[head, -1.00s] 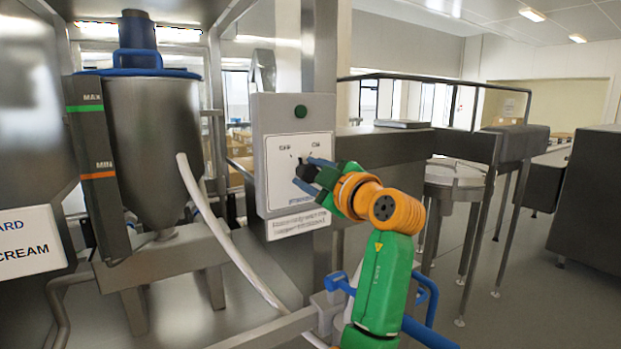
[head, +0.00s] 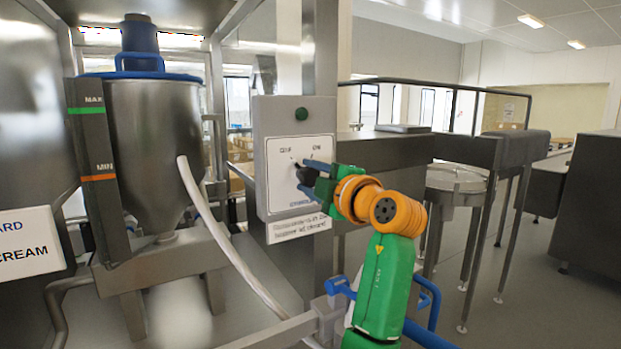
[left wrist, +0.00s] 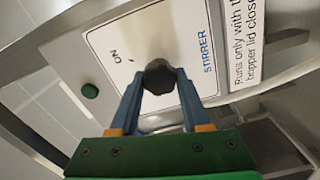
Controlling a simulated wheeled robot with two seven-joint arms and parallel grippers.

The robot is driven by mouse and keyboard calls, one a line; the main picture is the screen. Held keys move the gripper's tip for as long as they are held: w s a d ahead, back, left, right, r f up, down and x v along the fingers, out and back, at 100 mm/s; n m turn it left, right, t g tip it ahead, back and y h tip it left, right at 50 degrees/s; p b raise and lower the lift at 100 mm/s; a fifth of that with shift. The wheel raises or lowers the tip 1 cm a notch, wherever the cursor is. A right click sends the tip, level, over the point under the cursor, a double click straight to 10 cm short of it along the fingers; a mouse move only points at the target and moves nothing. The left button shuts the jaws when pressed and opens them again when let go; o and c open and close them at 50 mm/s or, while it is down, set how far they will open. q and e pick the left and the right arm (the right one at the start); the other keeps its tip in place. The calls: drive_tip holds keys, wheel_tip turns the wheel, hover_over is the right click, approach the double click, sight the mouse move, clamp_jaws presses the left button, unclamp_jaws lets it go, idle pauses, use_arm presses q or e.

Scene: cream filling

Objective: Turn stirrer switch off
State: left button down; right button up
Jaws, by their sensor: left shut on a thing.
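The stirrer switch is a black knob (head: 303,173) on a white plate (head: 287,198) marked OFF at left and ON at right in the head view. In the left wrist view the knob (left wrist: 160,77) sits between the blue fingers, with ON and STIRRER printed nearby. My left gripper (head: 309,179) reaches it from the lower right and is shut on the knob; it also shows in the left wrist view (left wrist: 159,79). The fingers hide part of the knob, and I cannot tell which mark it points to. My right gripper is not in view.
The grey switch box (head: 262,130) has a green button (head: 301,114) above the plate and a printed notice (head: 298,228) below. A steel hopper (head: 150,140) with a pale hose (head: 220,235) stands at left. A steel conveyor (head: 440,145) lies at right.

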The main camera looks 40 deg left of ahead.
use_arm(q)
drive_tip(key=shift+r, duration=0.1)
drive_tip(key=shift+c, duration=1.8)
unclamp_jaws()
drive_tip(key=b+v, duration=0.2)
drive_tip(key=v, duration=0.5)
drive_tip(key=shift+b, duration=0.4)
